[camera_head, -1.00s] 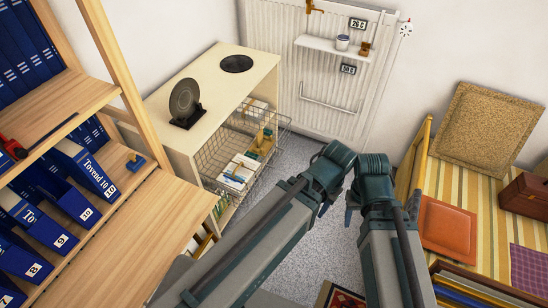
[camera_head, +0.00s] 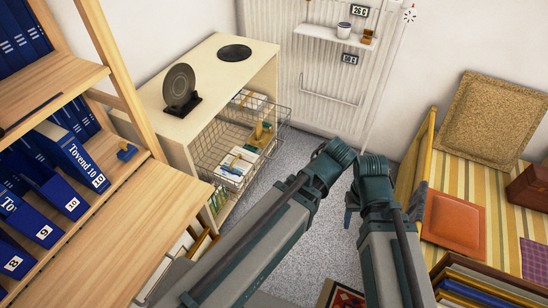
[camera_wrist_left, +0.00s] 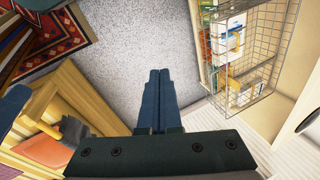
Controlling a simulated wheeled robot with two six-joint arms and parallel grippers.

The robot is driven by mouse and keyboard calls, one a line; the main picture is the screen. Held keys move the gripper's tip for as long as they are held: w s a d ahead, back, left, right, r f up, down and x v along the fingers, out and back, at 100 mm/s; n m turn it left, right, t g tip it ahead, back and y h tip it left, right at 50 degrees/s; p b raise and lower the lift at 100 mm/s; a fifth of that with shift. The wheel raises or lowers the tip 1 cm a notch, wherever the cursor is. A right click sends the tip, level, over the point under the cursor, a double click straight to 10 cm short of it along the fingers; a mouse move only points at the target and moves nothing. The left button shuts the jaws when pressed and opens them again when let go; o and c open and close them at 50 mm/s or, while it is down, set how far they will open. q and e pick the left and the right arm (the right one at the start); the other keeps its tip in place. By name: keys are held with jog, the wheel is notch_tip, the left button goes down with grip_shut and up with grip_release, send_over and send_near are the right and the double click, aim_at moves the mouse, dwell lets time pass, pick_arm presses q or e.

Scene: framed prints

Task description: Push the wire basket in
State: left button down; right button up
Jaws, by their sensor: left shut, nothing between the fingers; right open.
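The wire basket (camera_head: 241,176) is pulled out of the open front of a cream cabinet (camera_head: 212,85). It holds books or papers and a yellowish object. In the left wrist view the basket (camera_wrist_left: 237,99) is at the upper right, apart from my fingers. My left gripper (camera_wrist_left: 160,75) is shut and empty, over the floor to the side of the basket. In the head view its fingers are hidden behind my left arm. My right gripper (camera_head: 384,205) is open, right of the left one and away from the basket; its own wrist partly hides it.
A dark disc on a stand (camera_head: 181,88) and a flat black disc (camera_head: 234,53) are on the cabinet. A wooden shelf with blue binders (camera_head: 78,165) is at left. A striped bench (camera_head: 480,190) is at right. Grey floor (camera_head: 300,155) lies between.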

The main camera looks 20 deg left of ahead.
pick_arm(q)
jog(key=w+a+f+m+t+y+b, duration=0.1)
jog(key=w+a+f+t+y+b, duration=0.2)
jog(key=w+a+f+b, duration=0.5)
jog(key=w+a+f+t+y+b, duration=0.15)
jog(key=w+f+b, duration=0.35)
jog(key=b, duration=0.6)
jog(key=m+t+y+b, duration=0.45)
jog(key=t+b, duration=0.35)
jog(key=b, duration=1.2)
send_near(272, 140)
jog(key=w, duration=0.4)
jog(key=a, duration=0.1)
jog(key=a+r, duration=0.1)
jog(key=shift+w+a+m+g, duration=0.25)
jog(key=shift+w+m, duration=0.05)
jog(key=shift+m, duration=0.05)
jog(key=shift+a, duration=0.6)
jog(key=shift+a, duration=0.15)
jog(key=w+a, duration=0.1)
jog(key=a, duration=2)
jog(key=shift+w+a, duration=0.3)
jog(key=shift+w, duration=0.1)
jog(key=shift+a, duration=0.15)
